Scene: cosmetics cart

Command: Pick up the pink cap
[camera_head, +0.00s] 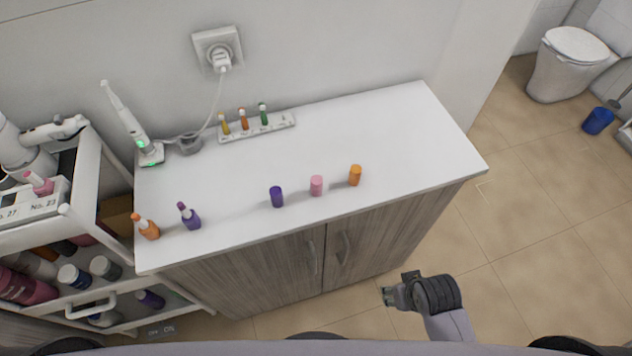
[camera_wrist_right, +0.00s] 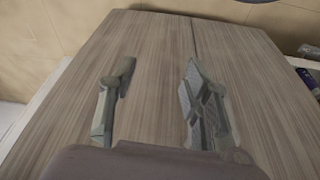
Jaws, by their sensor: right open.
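The pink cap (camera_head: 316,186) stands upright near the front edge of the white cabinet top (camera_head: 390,125). A purple cap (camera_head: 277,197) stands to its left and an orange cap (camera_head: 355,175) to its right, each apart from it. My right gripper (camera_head: 388,296) is in front of the cabinet, below the top's level and to the right of the caps. In the right wrist view its two fingers (camera_wrist_right: 157,92) are spread, with nothing between them, facing the wood-grain cabinet doors (camera_wrist_right: 150,55). The pink cap does not show in that view. My left gripper is not in view.
An orange bottle (camera_head: 146,227) and a purple bottle (camera_head: 190,217) stand at the top's left front. A white rack (camera_head: 270,131) with several small bottles and an electric toothbrush (camera_head: 129,125) stand at the back. A cart (camera_head: 95,170) adjoins at left. The top's right part is clear.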

